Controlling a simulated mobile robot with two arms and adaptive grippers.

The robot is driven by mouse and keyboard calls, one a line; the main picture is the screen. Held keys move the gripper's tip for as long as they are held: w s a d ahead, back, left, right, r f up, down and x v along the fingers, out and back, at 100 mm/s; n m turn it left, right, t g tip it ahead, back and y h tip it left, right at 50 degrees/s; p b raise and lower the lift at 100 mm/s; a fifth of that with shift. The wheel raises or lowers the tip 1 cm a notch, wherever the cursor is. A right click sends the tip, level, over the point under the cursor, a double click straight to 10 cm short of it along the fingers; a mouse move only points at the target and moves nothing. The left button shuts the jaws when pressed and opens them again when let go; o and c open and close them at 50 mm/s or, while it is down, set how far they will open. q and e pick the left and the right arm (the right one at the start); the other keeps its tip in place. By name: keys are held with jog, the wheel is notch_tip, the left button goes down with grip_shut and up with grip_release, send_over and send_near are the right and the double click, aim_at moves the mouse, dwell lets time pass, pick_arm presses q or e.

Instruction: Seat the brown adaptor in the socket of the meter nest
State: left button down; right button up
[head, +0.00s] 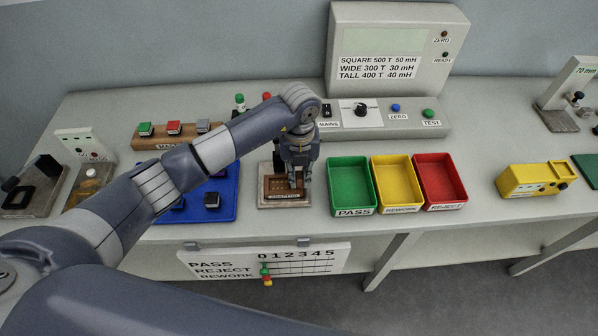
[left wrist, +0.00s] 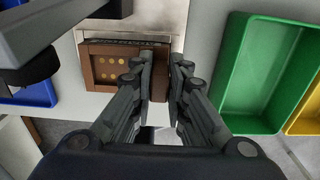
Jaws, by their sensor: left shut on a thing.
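My left gripper (head: 297,183) is low over a pale stand with a brown block (head: 277,186) at the bench's front. In the left wrist view, the gripper (left wrist: 160,75) is shut on a brown piece (left wrist: 160,88), which I take for the brown adaptor. This piece is right beside the brown block (left wrist: 104,68) with gold dots; I cannot tell whether they touch. The fingers hide its sides. I cannot make out the nest's socket. My right gripper is not in view.
Green (head: 347,172), yellow (head: 388,168) and red (head: 441,172) bins stand right of the gripper. A blue tray (head: 228,208) with dark pieces lies to its left. A yellow instrument (head: 530,180) stands farther right. Clear bench lies between it and the red bin.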

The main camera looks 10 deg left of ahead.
pick_arm(q)
jog(key=shift+f, duration=0.35)
jog(key=c, duration=1.7)
grip_release()
jog(key=shift+o, duration=0.7)
jog(key=shift+r, duration=0.5)
notch_tip(320, 180, up, 11)
jog(key=b, duration=0.2)
jog(key=shift+b, duration=0.4)
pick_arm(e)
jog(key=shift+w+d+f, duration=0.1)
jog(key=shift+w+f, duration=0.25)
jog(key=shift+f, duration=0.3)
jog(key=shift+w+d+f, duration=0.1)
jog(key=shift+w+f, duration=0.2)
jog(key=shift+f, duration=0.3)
pick_arm(q)
jog(key=shift+r, duration=0.1)
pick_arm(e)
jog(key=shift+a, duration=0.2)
